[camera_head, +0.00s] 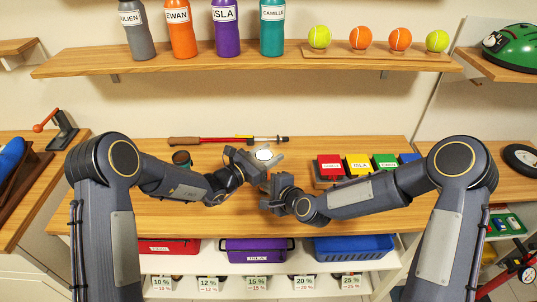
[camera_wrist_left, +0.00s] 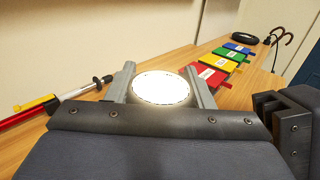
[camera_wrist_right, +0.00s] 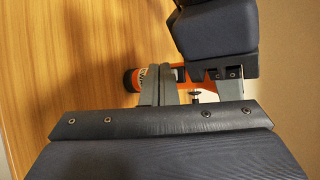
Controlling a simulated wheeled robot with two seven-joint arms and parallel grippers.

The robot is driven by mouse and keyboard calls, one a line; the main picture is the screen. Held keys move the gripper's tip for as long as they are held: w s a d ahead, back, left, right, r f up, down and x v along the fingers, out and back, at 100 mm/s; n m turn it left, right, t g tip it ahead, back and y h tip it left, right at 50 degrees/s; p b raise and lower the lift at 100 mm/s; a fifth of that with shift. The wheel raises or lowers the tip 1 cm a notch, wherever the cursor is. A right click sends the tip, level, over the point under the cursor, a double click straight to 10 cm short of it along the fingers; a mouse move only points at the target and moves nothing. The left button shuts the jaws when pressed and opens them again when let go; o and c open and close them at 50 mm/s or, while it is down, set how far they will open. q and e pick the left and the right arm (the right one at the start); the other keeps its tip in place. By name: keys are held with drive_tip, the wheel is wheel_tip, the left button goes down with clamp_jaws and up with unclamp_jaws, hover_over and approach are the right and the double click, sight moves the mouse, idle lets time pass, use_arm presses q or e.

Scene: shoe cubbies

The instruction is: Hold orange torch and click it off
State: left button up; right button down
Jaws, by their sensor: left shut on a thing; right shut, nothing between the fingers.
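The orange torch is held in my left gripper (camera_head: 258,163). In the left wrist view its round lens (camera_wrist_left: 160,88) glows bright white between the two fingers. The glowing lens (camera_head: 264,155) also shows in the head view, facing up. In the right wrist view the torch's orange body (camera_wrist_right: 131,80), with a dark end, shows partly behind my right fingers. My right gripper (camera_head: 267,182) is shut and empty, close beside the torch below my left gripper. Its shut fingertips (camera_wrist_right: 165,70) overlap the torch in view; I cannot tell whether they touch it. I cannot make out the button clearly.
A wooden table (camera_head: 350,212) lies under both grippers. A red and yellow stick-like tool (camera_head: 215,140) lies behind them. Coloured labelled boxes (camera_head: 358,164) stand to the right, and a dark round jar (camera_head: 181,158) to the left. A shelf (camera_head: 200,62) with bottles and balls hangs above.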

drive_tip(key=shift+w, duration=0.25)
drive_tip(key=shift+s, duration=0.85)
drive_tip(key=shift+s+a, duration=0.15)
drive_tip(key=shift+s, duration=1.35)
drive_tip(key=shift+s+a, duration=0.1)
drive_tip(key=shift+s, duration=1.4)
use_arm(q)
drive_tip(key=o, duration=1.1)
